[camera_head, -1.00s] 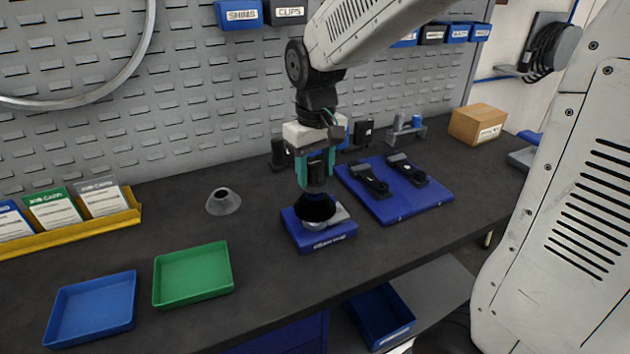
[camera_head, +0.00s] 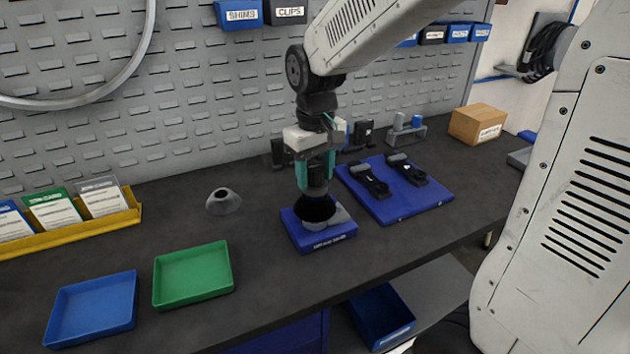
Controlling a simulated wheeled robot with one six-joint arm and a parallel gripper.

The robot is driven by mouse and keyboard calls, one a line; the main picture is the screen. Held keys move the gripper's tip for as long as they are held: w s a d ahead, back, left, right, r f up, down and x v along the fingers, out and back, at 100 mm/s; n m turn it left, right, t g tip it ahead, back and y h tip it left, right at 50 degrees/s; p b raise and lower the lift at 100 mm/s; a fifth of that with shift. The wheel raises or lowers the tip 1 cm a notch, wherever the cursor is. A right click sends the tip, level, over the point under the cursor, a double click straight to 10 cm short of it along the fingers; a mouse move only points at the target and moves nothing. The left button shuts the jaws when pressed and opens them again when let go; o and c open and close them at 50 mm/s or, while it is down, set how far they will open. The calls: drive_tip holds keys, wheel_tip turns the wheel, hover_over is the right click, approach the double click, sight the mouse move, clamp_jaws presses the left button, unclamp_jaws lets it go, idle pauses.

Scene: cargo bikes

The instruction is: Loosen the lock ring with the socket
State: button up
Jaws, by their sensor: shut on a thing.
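My gripper (camera_head: 316,174), with teal fingers, is shut on the dark socket (camera_head: 317,208). It holds the socket upright over the blue fixture block (camera_head: 322,243). The socket's wide lower end sits down at the silvery round part (camera_head: 325,224) on the block. The lock ring cannot be told apart, as the socket covers that spot. I cannot tell whether the socket is fully seated.
A grey cone-shaped part (camera_head: 223,202) stands left of the block. A green tray (camera_head: 193,273) and a blue tray (camera_head: 92,308) lie front left. A blue mat (camera_head: 410,206) with two black tools lies to the right. A cardboard box (camera_head: 478,124) stands at the back right.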

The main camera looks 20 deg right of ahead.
drive_tip(key=shift+f, duration=0.5)
drive_tip(key=o, duration=0.8)
drive_tip(key=c, duration=0.8)
drive_tip(key=n, duration=0.6)
drive_tip(key=shift+f, duration=0.1)
drive_tip(key=shift+n, duration=0.4)
drive_tip(key=n, duration=0.6)
drive_tip(key=shift+d, duration=0.1)
